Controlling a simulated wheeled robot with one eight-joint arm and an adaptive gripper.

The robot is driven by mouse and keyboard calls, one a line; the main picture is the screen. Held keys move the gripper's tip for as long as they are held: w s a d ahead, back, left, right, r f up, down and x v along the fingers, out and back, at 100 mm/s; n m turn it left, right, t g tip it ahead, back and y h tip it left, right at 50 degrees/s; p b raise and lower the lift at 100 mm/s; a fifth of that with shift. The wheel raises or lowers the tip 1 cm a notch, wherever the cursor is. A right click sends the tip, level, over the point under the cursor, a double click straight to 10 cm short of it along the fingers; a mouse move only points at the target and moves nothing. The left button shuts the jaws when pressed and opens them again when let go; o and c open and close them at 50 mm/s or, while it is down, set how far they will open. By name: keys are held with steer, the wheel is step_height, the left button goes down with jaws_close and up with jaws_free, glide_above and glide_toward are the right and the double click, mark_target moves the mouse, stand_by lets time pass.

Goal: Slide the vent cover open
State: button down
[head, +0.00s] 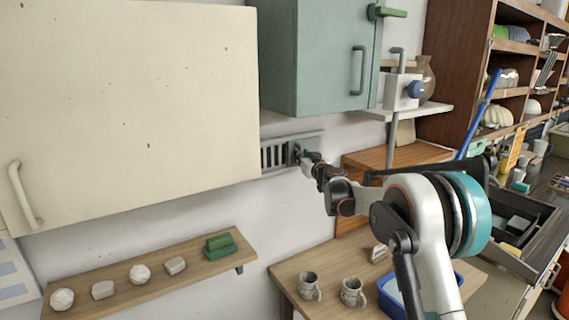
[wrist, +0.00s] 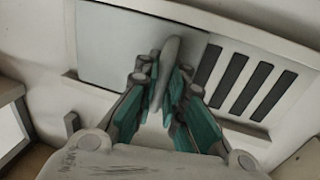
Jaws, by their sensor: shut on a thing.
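The vent (head: 275,157) is set in the wall below the cupboards, with dark slots showing on its left side in the head view. In the wrist view, the flat grey vent cover (wrist: 112,45) lies to the left and several open dark slots (wrist: 236,88) lie to the right. A pale upright handle (wrist: 171,48) stands at the cover's edge beside the slots. My gripper (head: 303,155) is at the vent. In the wrist view, its teal-padded fingers (wrist: 163,92) are shut on the handle from both sides. My gripper hides part of the cover in the head view.
A cream cupboard (head: 125,95) is left of the vent and a teal cupboard (head: 300,60) is above it. A wooden shelf (head: 165,277) with small stones and a green object is below left. Mugs (head: 352,291) stand on a table below. Bare wall lies beneath the vent.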

steer(key=shift+w+d, duration=0.5)
steer(key=shift+d, duration=0.35)
steer(key=c, duration=1.9)
jaws_free()
steer(key=shift+c, duration=0.2)
steer(key=shift+d, duration=0.2)
steer(key=shift+a, duration=0.1)
steer(key=shift+s, duration=0.1)
steer(key=v, duration=1.1)
steer(key=shift+s, duration=0.4)
